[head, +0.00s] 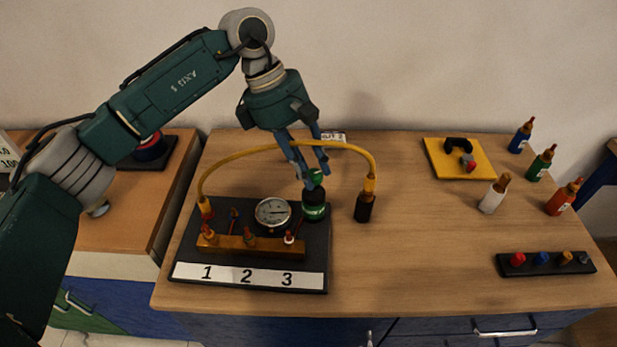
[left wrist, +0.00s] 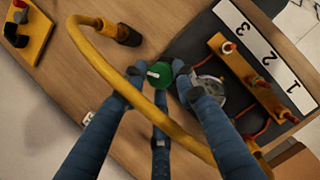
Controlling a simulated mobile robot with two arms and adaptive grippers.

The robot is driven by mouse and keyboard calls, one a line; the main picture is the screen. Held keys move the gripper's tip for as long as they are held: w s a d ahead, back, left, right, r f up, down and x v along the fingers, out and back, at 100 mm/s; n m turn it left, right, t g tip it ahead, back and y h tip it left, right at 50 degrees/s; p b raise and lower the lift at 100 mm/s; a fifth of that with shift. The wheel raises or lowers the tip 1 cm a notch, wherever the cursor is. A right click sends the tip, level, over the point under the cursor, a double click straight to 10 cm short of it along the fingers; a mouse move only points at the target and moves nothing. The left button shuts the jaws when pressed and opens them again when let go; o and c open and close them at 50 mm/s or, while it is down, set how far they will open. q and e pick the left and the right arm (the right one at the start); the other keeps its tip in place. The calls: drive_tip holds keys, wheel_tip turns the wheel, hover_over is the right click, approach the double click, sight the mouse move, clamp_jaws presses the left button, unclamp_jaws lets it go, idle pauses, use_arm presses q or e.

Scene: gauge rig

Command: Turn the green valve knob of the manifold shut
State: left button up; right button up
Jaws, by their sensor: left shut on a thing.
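The manifold is a black board (head: 185,250) with a white strip marked 1, 2, 3, a round gauge (head: 272,213), and a brass bar (head: 235,245) with several small fittings. My left gripper (head: 310,182) reaches down from above and is shut on the knob. In the left wrist view the knob (left wrist: 160,73), with a white pointer mark, sits between the blue fingers (left wrist: 155,85). The fingers partly hide it in the head view. My right gripper is out of view.
A yellow hose (head: 285,145) arches from the board's left to a black connector (head: 365,207) on the table, crossing by my fingers. Several bottles (head: 493,195), a yellow tray (head: 440,160) and a black strip of coloured knobs (head: 545,263) stand at right.

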use_arm(q)
drive_tip(key=m, duration=0.2)
drive_tip(key=g+b, duration=0.1)
drive_tip(key=shift+d+r+m, duration=0.25)
drive_tip(key=shift+d+m, duration=0.05)
drive_tip(key=shift+m, duration=0.1)
drive_tip(key=shift+w+m+g+y, duration=0.1)
drive_tip(key=shift+m+g+y, duration=0.45)
drive_tip(key=shift+m, duration=0.95)
drive_tip(key=o, duration=1.1)
drive_tip(key=shift+s, duration=0.25)
drive_tip(key=shift+w+a+r, duration=0.2)
drive_tip(key=shift+w+r, duration=0.15)
drive_tip(key=v, duration=1.1)
drive_tip(key=shift+s+d+r, duration=0.25)
